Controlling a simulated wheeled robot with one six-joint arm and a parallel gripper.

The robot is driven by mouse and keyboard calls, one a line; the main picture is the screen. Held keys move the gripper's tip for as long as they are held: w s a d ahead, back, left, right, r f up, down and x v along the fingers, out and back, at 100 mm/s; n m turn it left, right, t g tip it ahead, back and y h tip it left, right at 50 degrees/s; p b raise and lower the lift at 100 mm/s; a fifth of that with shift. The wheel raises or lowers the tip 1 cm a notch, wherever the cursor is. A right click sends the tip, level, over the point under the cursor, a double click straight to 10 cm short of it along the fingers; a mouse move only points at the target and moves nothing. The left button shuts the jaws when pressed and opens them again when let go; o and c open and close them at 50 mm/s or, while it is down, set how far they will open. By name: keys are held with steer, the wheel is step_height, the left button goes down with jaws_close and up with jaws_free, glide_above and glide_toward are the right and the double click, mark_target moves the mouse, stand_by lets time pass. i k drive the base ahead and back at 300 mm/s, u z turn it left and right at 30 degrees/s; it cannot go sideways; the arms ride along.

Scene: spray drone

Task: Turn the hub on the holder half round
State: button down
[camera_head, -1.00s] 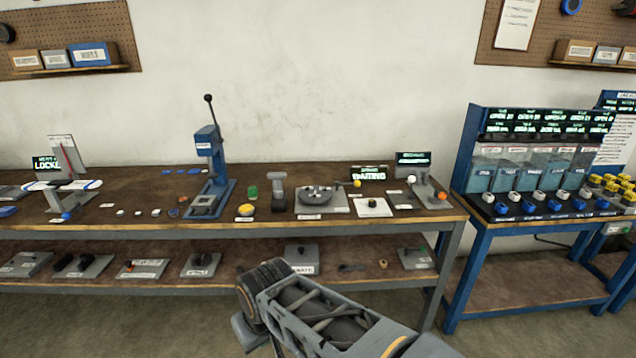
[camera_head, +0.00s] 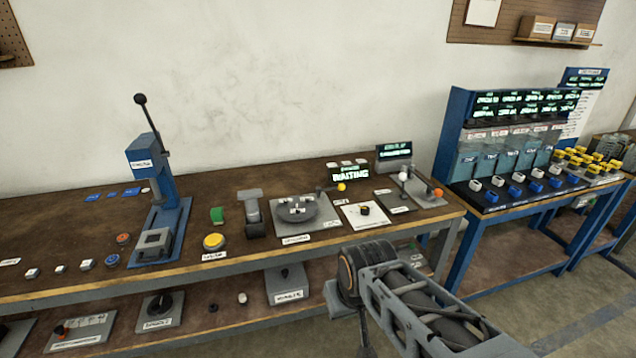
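Which item is the hub on its holder is too small to tell for certain. A small dark round piece (camera_head: 365,211) stands on a white square plate (camera_head: 352,220) near the bench's right end. Left of it, a grey round disc (camera_head: 294,209) with light pieces on top sits on a flat grey plate (camera_head: 325,220). My arm reaches in from the lower right, in front of the bench and apart from both. My gripper does not show; only arm links and a dark joint are seen.
A blue lever press (camera_head: 160,200) and a yellow button (camera_head: 214,242) stand left on the wooden bench (camera_head: 60,225). A screen reading WAITING (camera_head: 350,174) is behind the plates. A blue bin station (camera_head: 500,150) stands right.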

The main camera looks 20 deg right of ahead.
mark_target(288, 212)
steer(key=z, duration=0.15)
steer(key=i, duration=0.75)
steer(key=u, duration=0.65)
steer(key=i, duration=0.45)
steer(key=u, duration=0.35)
